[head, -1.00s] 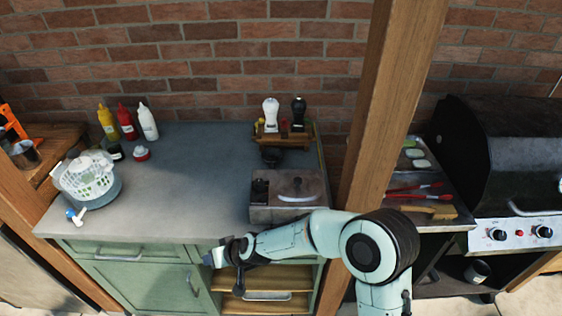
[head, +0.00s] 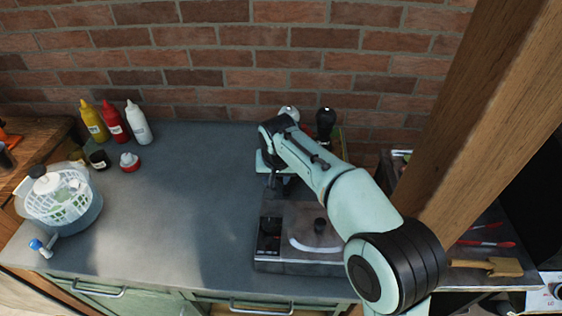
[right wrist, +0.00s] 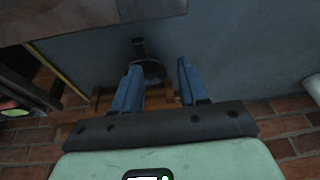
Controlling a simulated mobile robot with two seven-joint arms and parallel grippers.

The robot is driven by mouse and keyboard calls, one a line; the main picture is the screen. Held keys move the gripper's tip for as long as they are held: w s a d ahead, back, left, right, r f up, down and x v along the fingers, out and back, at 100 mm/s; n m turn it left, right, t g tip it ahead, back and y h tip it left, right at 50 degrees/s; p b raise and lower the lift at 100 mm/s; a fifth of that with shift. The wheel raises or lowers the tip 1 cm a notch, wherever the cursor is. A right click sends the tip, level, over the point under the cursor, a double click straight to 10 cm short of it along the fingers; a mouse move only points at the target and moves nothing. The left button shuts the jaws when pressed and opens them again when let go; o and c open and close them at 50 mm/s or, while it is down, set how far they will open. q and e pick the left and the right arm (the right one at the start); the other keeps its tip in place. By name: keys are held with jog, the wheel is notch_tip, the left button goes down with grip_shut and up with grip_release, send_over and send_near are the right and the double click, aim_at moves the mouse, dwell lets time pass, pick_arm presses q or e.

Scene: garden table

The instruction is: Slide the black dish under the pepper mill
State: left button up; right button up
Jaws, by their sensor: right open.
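The black mill (head: 325,122), which looks like the pepper mill, stands upright at the back of the counter by the brick wall. A white mill (head: 288,111) stands left of it, mostly covered by my right arm. My right gripper (head: 277,181) is open over the counter in front of the mills. In the right wrist view, its two blue fingers (right wrist: 160,66) are apart, and the small black dish (right wrist: 150,69) shows between them, beside a wooden rack (right wrist: 103,101). Contact with the dish cannot be told. The arm hides the dish in the head view. My left gripper is out of view.
A metal hob box (head: 270,252) with a lid stands in front of the rack. Yellow, red and white bottles (head: 138,123) and a white salad spinner (head: 60,195) are at the left. The middle counter (head: 190,200) is clear. A wooden post (head: 480,120) rises at the right.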

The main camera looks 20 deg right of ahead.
aim_at(286, 191)
jog(key=shift+m+g+h, duration=0.3)
jog(key=shift+m, duration=0.2)
jog(key=shift+d+f+b, duration=0.45)
jog(key=shift+d+f, duration=0.05)
jog(key=shift+f, duration=0.35)
jog(key=shift+d+f+b, duration=0.5)
jog(key=shift+d+f, duration=0.05)
jog(key=shift+f, duration=0.25)
jog(key=shift+d+f+b, duration=0.45)
jog(key=shift+d+f, duration=0.05)
jog(key=shift+f, duration=0.35)
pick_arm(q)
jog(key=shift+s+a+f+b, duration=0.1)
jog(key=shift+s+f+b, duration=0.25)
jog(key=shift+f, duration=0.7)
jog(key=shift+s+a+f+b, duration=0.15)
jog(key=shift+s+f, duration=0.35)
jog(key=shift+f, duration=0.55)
pick_arm(e)
jog(key=shift+x, duration=1.95)
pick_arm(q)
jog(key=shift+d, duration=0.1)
